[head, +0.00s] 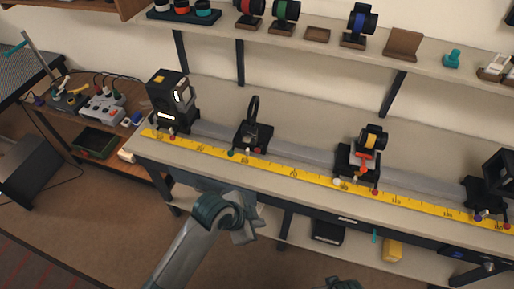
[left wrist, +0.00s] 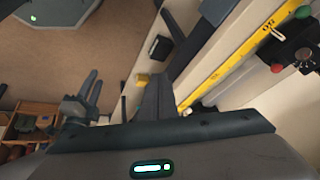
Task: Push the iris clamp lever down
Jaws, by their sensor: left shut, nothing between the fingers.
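On the rail stands a black ring on a post, probably the iris (head: 252,126), on a black carriage with a green and a red ball knob. Part of that carriage also shows at the right of the left wrist view (left wrist: 292,45). I cannot tell which part is the clamp lever. My left gripper (head: 250,216) is shut and empty, in front of the bench edge and apart from the carriage. Its fingers show in the left wrist view (left wrist: 156,96). My right gripper (left wrist: 90,90) is at the left of that view; only a sliver of that arm shows in the head view.
A yellow ruler (head: 290,172) runs along the bench front. A lamp housing (head: 172,103) stands left on the rail, a yellow lens mount with an orange lever (head: 366,155) right of the iris, and a black box (head: 496,178) far right. A shelf (head: 330,56) hangs above.

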